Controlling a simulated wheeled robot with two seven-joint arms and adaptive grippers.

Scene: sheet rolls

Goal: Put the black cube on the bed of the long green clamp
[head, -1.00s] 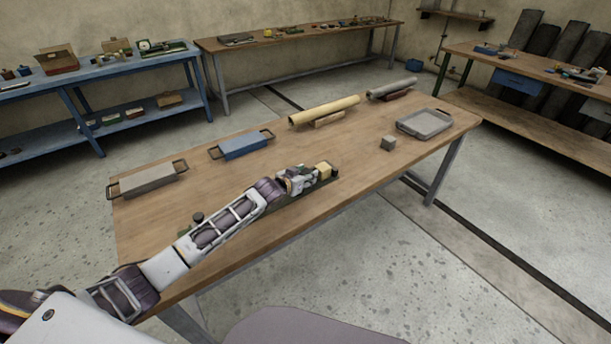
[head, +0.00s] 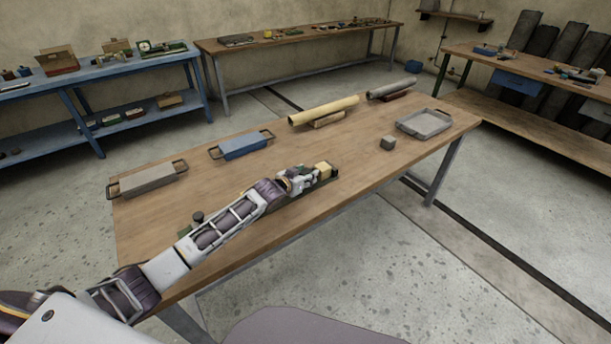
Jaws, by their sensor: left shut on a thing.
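The long green clamp (head: 328,180) lies along the table's near side, mostly hidden under my left arm. A dark knob (head: 198,217) stands at its left end and a dark end piece shows at its right. My left gripper (head: 314,174) is low over the clamp's right part, shut on a pale yellow block (head: 323,168). Whether the block touches the bed is too small to tell. A small dark grey cube (head: 388,143) sits on the open tabletop to the right, apart from the gripper; no other cube looks darker. My right gripper is out of view.
A shallow grey tray (head: 424,123) is at the right. The wooden tabletop (head: 350,150) between them is clear.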

